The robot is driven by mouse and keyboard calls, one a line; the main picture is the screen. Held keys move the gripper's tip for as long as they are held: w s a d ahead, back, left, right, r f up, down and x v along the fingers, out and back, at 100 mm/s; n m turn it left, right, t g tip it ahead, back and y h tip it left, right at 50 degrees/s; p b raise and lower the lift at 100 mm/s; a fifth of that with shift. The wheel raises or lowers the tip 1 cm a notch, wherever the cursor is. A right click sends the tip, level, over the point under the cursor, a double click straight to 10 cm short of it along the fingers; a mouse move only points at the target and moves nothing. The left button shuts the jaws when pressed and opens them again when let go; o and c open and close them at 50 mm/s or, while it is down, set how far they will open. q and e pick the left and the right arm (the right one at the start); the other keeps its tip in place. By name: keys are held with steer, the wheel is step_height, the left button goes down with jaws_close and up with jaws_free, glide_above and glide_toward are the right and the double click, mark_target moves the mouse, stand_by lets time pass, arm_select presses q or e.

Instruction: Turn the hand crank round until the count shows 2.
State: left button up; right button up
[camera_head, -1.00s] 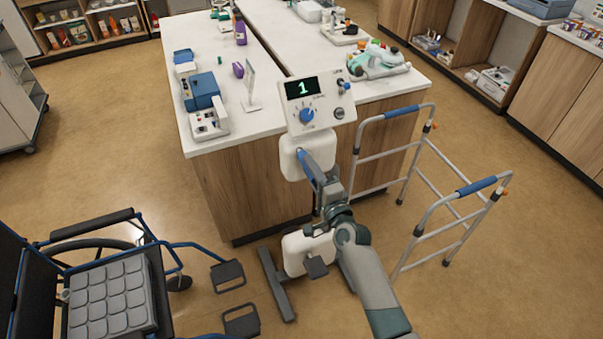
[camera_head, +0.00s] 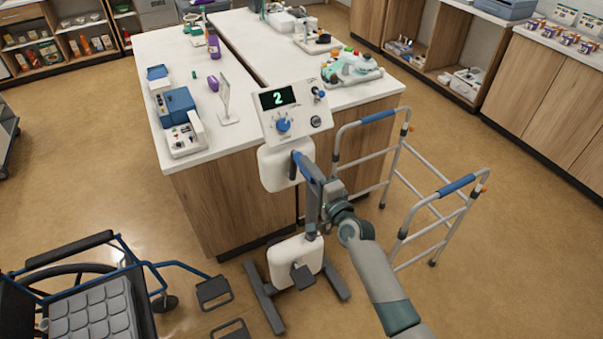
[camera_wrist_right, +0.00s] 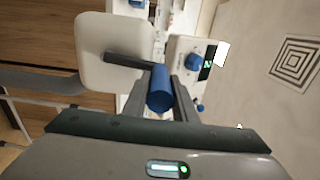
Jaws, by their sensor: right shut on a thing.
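The hand crank machine stands in front of the counter, with a white upper housing (camera_head: 279,166) and a control panel (camera_head: 292,110) above it. The count display (camera_head: 277,97) shows a green 2. My right gripper (camera_head: 308,170) is shut on the crank's blue handle (camera_head: 297,158), at the right of the housing. In the right wrist view the blue handle (camera_wrist_right: 160,90) lies between my fingers, and the dark crank arm (camera_wrist_right: 128,61) runs from it to the white housing. My left gripper is not in view.
A walking frame (camera_head: 457,185) stands close to the right of my right arm. A wheelchair (camera_head: 95,300) is at the lower left. The counter (camera_head: 215,62) behind holds several devices. Open floor lies at the left.

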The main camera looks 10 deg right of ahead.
steer(key=o, duration=1.2)
steer(key=shift+d, duration=0.1)
steer(key=shift+s, duration=0.1)
steer(key=shift+p+v, duration=0.45)
steer(key=shift+v, duration=0.65)
steer(key=shift+p+v, duration=0.5)
steer(key=shift+v, duration=1.8)
